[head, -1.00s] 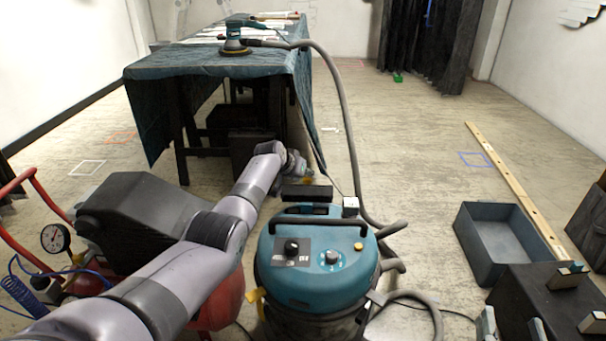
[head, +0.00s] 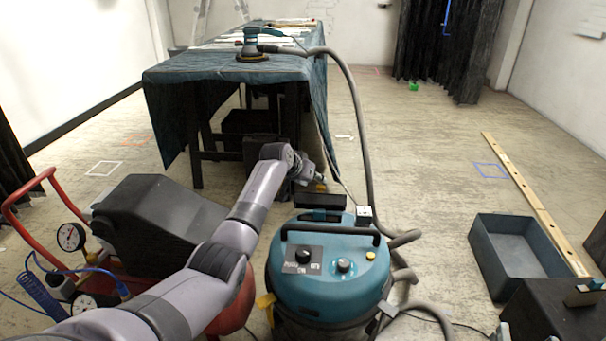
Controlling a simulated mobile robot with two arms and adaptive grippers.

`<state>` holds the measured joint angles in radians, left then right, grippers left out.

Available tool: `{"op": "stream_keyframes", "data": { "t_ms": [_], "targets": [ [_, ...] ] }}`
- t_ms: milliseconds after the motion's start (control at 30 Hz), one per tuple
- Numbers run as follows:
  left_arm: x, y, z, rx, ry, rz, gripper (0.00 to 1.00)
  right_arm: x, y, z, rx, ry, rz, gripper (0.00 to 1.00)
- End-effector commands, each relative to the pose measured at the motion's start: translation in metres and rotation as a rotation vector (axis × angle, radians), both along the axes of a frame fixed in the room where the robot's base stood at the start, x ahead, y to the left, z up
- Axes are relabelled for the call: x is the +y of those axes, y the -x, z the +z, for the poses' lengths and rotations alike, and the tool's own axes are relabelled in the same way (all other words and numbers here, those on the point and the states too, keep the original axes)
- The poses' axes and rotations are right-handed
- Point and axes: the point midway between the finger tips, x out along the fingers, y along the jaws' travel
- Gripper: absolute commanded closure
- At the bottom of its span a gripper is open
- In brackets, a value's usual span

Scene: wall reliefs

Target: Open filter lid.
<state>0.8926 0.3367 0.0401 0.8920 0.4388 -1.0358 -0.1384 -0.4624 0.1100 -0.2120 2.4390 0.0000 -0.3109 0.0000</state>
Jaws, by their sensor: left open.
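The teal and black vacuum (head: 330,268) stands on the floor at lower centre, with two knobs and a black handle bar on top. A dark flat piece (head: 320,201) at its rear edge looks like the filter lid. I cannot tell whether it is shut or slightly raised. My left arm reaches in from the lower left, and my left gripper (head: 319,184) is open just behind this piece, close to it. Its fingers are small and partly hidden, so contact cannot be told. My right gripper does not show.
A grey hose (head: 366,150) runs from the vacuum to a sander (head: 251,50) on the cloth-covered table (head: 235,72). A red compressor (head: 225,305) stands at left.

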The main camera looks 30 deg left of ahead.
Motion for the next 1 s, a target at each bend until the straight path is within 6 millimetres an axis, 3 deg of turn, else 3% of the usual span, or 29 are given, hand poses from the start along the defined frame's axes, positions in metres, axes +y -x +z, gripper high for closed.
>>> {"op": "stream_keyframes", "data": {
  "t_ms": [500, 933, 1000],
  "targets": [
    [0.002, 0.049, 0.044, 0.003, 0.0, -0.002, 0.57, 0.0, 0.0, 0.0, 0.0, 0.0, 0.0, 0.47],
    [0.002, 0.055, 0.049, 0.005, 0.0, -0.002, 0.57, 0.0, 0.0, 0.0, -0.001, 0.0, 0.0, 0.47],
    [0.001, 0.055, 0.049, 0.005, 0.0, -0.003, 0.61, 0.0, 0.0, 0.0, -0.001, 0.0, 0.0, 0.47]
  ]
}}
